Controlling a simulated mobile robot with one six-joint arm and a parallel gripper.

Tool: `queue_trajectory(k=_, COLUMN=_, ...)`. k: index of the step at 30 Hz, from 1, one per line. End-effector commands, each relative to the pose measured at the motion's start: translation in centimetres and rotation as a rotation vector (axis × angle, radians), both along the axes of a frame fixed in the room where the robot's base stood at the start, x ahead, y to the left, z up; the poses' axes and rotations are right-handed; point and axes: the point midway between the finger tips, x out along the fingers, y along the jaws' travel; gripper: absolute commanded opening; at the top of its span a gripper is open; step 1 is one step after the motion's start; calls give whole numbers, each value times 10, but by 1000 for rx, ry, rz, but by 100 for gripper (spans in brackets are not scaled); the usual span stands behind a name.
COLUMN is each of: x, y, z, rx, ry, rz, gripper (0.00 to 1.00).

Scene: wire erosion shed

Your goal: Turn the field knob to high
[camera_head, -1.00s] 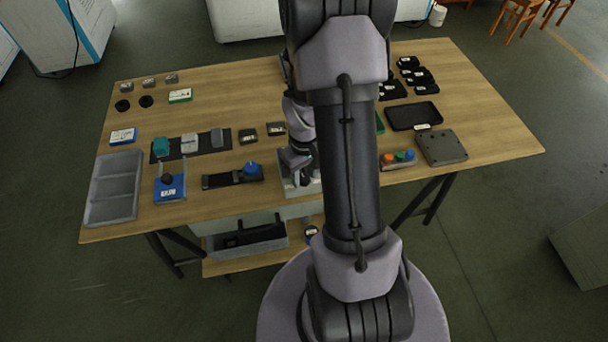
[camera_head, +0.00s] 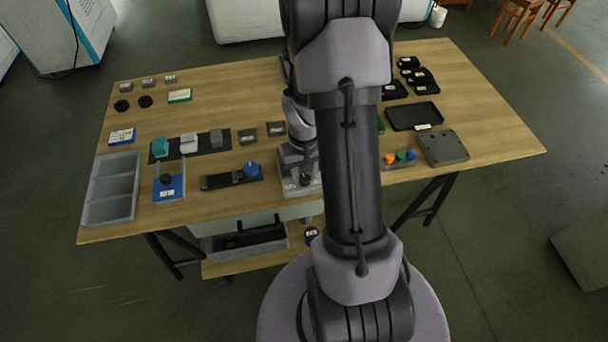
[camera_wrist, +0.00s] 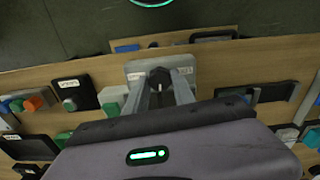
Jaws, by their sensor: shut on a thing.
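The field knob (camera_wrist: 160,77) is a small dark knob on a light grey base plate (camera_wrist: 135,68) in the wrist view. My gripper (camera_wrist: 160,88) is shut on the knob, with one finger on each side of it. In the head view the grey plate (camera_head: 292,188) stands at the front edge of the table, and my gripper (camera_head: 303,168) is over it. My arm hides part of the plate there. The knob's pointer and the scale marks are too small to read.
Left of the plate are a black slide with a blue knob (camera_head: 250,170), a blue block stand (camera_head: 170,188) and a grey divided tray (camera_head: 112,190). Right are a block with coloured buttons (camera_head: 400,158) and a grey box (camera_head: 442,148). Bare wood (camera_head: 225,105) lies at the back left.

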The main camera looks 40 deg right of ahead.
Motion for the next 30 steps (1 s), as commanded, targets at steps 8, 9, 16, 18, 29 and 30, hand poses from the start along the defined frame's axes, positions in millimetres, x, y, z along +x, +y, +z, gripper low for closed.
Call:
queue_trajectory(k=8, x=0, y=0, z=-1, rx=0, ry=-1, rz=-248, gripper=0)
queue_trajectory(k=9, x=0, y=0, z=-1, rx=0, ry=0, rz=-282, gripper=0)
queue_trajectory(k=16, x=0, y=0, z=-1, rx=-1, ry=-2, rz=-448, gripper=0)
queue_trajectory(k=18, x=0, y=0, z=-1, rx=-1, ry=-2, rz=-488, gripper=0)
queue_trajectory(k=29, x=0, y=0, z=0, rx=0, ry=0, rz=-606, gripper=0)
queue_trajectory(k=30, x=0, y=0, z=0, rx=0, ry=0, rz=-610, gripper=0)
